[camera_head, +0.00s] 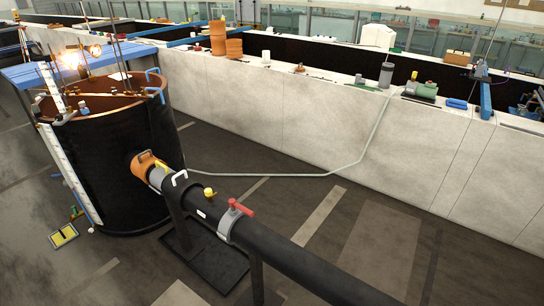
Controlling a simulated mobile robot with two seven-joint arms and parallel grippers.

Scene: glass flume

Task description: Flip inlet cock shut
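A black pipe (294,262) runs from the tank toward the lower right. A valve with a red lever (241,207) sits on a grey collar on this pipe; the lever lies roughly along the pipe. Nearer the tank are a white loop handle (180,177), a yellow part (161,167) and a small yellow knob (209,192). An orange fitting (147,165) joins the pipe to the large black tank (105,165). I cannot tell from labels which of these is the inlet cock. Neither of my grippers is in view.
A long pale wall (310,125) with items along its top stands behind the pipe. A thin grey hose (369,143) hangs down it and runs along the floor. A yellow-framed item (63,236) lies left of the tank. Floor right of the pipe is mostly clear.

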